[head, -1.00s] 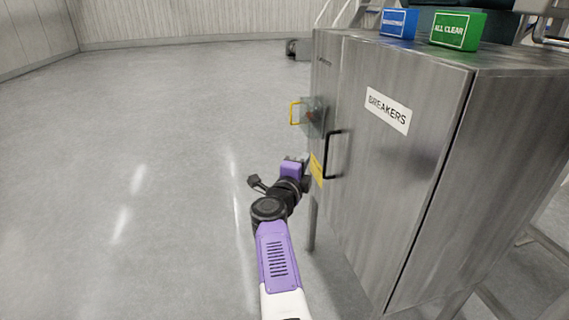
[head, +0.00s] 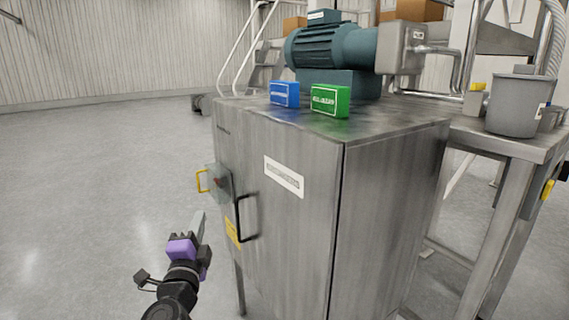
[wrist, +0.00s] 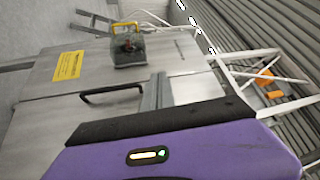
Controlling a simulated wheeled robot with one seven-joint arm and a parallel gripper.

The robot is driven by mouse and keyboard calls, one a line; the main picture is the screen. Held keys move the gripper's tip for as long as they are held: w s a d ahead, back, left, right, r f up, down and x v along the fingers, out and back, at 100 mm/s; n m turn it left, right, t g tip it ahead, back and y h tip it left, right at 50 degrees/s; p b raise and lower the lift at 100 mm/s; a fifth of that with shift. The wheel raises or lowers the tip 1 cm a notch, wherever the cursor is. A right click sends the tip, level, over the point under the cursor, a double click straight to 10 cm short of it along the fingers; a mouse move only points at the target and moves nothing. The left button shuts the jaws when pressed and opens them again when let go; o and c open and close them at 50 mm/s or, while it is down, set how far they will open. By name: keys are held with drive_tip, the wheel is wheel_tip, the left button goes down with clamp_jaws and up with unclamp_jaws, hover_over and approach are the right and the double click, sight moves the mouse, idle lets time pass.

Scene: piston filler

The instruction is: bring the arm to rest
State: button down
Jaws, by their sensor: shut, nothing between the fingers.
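My gripper (head: 198,228) shows in the head view at the lower left, in front of the cabinet's left side. Its grey fingers are together and point up, with nothing seen between them. In the wrist view the gripper (wrist: 155,92) shows as grey fingers beyond its purple body. The steel breaker cabinet (head: 290,235) stands to the right of it, with its doors closed. The black door handle (head: 243,218) and the switch box with a yellow lever (head: 203,181) are close by. I cannot tell the exact gap between fingers and cabinet.
A blue box (head: 284,94) and a green box (head: 330,100) stand on the cabinet top. A green motor (head: 330,47) is behind them. A steel table (head: 510,140) with a grey pot (head: 517,104) is at the right. The floor (head: 90,180) at the left is clear.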

drive_tip(key=s+d+f+n+y, duration=0.1)
drive_tip(key=s+d+f+n, duration=0.4)
drive_tip(key=d, duration=0.4)
drive_tip(key=s+d+f+n+t+y, duration=0.15)
drive_tip(key=s+d+n, duration=0.25)
drive_tip(key=s+d, duration=0.45)
drive_tip(key=s+d+f+n+g+y, duration=0.15)
drive_tip(key=s+d+f+n, duration=0.3)
drive_tip(key=d, duration=0.45)
drive_tip(key=s+d+f+n+g+h, duration=0.15)
drive_tip(key=s+d, duration=0.35)
drive_tip(key=s, duration=0.8)
drive_tip(key=s+d+f+g+h, duration=0.15)
drive_tip(key=s+d, duration=0.35)
drive_tip(key=s, duration=0.8)
drive_tip(key=s+d+f+n+g+h, duration=0.1)
drive_tip(key=s+d+g+h, duration=0.3)
drive_tip(key=s, duration=0.8)
wheel_tip(320, 180, up, 19)
drive_tip(key=d+t+y+p, duration=0.1)
drive_tip(key=p, duration=1.8)
drive_tip(key=shift+m+y, duration=0.3)
drive_tip(key=shift+s+d+r, duration=0.1)
